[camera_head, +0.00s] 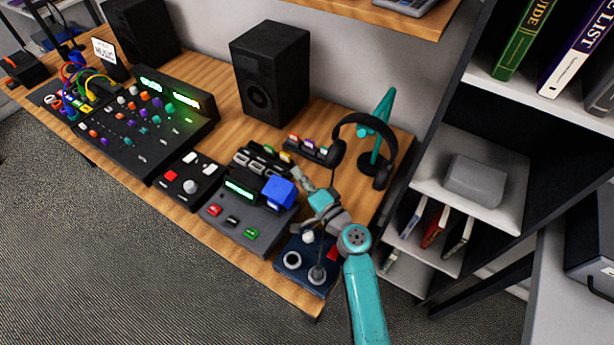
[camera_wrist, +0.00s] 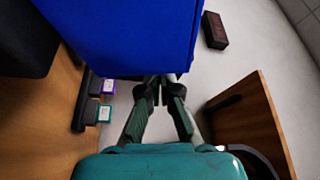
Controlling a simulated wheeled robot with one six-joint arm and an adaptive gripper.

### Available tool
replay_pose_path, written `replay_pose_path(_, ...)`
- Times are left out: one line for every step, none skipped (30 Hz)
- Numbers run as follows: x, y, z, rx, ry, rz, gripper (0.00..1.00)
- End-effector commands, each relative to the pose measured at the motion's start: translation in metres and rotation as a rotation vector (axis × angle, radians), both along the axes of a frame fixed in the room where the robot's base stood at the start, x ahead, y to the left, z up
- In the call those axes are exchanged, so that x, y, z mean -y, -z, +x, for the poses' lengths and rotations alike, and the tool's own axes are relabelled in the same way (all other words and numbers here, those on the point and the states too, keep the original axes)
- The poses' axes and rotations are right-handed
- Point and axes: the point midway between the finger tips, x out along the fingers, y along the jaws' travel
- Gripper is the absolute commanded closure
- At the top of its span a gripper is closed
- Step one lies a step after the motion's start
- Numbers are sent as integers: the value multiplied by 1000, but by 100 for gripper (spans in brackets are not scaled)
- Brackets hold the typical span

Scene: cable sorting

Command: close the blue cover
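The blue cover (camera_head: 280,192) stands raised at the right rear corner of a dark grey device (camera_head: 228,222) with a lit green display and red and green buttons. My gripper (camera_head: 298,175) is just to the right of and behind the cover. In the wrist view the cover (camera_wrist: 125,35) fills the upper middle. My gripper's fingers (camera_wrist: 158,85) come together at the cover's lower edge and look shut, with nothing seen between them. I cannot tell whether the tips touch the cover, as it hides their ends. What lies under the cover is hidden.
Headphones on a teal stand (camera_head: 381,130) are behind my gripper. A dark blue joystick box (camera_head: 300,268) sits below my arm. Cable holders (camera_head: 262,160) and a black speaker (camera_head: 270,75) stand behind the device. A shelf unit (camera_head: 470,180) is at the right.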

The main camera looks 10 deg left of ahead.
Motion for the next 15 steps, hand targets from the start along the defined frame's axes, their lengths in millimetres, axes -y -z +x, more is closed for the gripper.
replay_pose_path(-2,-2,-3,34,-2,-13,100)
replay_pose_path(-2,-3,-5,56,-2,-19,100)
replay_pose_path(-3,-5,-7,83,-2,-30,100)
replay_pose_path(-4,-6,-9,103,-3,-38,100)
replay_pose_path(-4,-8,-10,123,-3,-45,100)
replay_pose_path(-5,-9,-12,148,-3,-55,100)
replay_pose_path(-5,-10,-14,167,-3,-61,100)
replay_pose_path(-6,-11,-15,186,-3,-69,100)
replay_pose_path(-7,-13,-17,209,-3,-76,100)
replay_pose_path(-7,-14,-19,212,-3,-78,100)
replay_pose_path(-8,-15,-21,210,-3,-77,100)
replay_pose_path(-8,-17,-23,210,-3,-77,100)
replay_pose_path(-9,-18,-24,210,-2,-77,100)
replay_pose_path(-9,-19,-26,209,-2,-77,100)
replay_pose_path(-10,-20,-28,209,-2,-77,100)
